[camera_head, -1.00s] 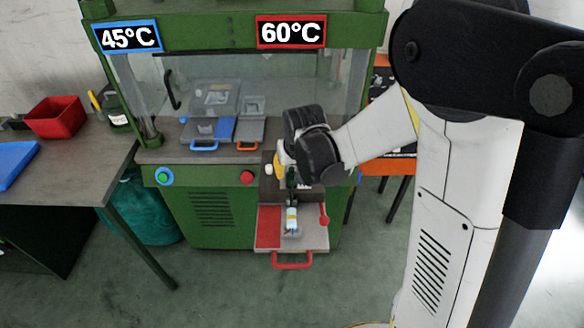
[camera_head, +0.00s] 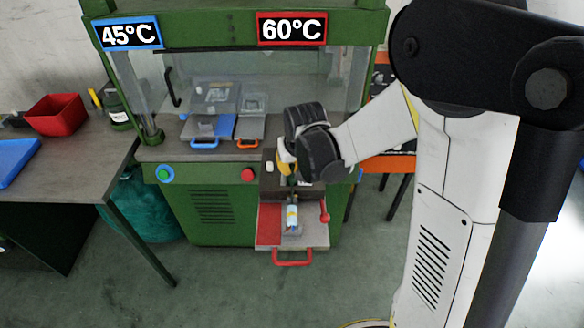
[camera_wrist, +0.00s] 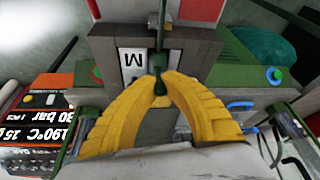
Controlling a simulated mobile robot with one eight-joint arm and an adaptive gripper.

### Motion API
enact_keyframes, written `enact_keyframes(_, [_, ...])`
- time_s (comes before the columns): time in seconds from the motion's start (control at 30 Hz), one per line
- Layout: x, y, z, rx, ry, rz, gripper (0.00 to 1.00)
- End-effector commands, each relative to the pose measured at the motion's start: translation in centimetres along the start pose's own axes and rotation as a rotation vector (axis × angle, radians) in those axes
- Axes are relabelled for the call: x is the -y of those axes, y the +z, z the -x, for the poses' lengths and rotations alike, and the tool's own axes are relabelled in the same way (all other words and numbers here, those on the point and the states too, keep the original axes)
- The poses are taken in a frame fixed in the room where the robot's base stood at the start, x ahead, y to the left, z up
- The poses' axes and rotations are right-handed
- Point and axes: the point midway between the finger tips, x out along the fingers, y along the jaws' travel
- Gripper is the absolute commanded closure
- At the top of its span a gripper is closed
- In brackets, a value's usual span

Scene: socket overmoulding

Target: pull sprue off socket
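The socket (camera_head: 292,217) is a small light-blue and white piece with a yellowish top. It stands on the pulled-out red and grey tray (camera_head: 268,226) at the front of the green press. The dark green sprue (camera_wrist: 159,60) is a thin rod with a thicker end, in the wrist view. My gripper (camera_wrist: 160,82) has yellow fingers whose tips meet on the sprue's thick end from both sides. In the head view my wrist hides most of the fingers, above and behind the socket. I cannot tell whether sprue and socket still join.
The press's dark block (camera_head: 270,182) is close beside my gripper. A red-knobbed lever (camera_head: 324,215) stands at the tray's right and a red handle (camera_head: 292,260) at its front. The floor before the tray is free.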

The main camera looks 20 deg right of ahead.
Motion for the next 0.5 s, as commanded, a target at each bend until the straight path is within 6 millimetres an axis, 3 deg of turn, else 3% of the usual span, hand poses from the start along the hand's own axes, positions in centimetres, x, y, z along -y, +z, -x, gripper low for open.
enact_keyframes(0.5, [0.0, -0.31, 0.79, 0.0, 0.0, 0.0, 1.0])
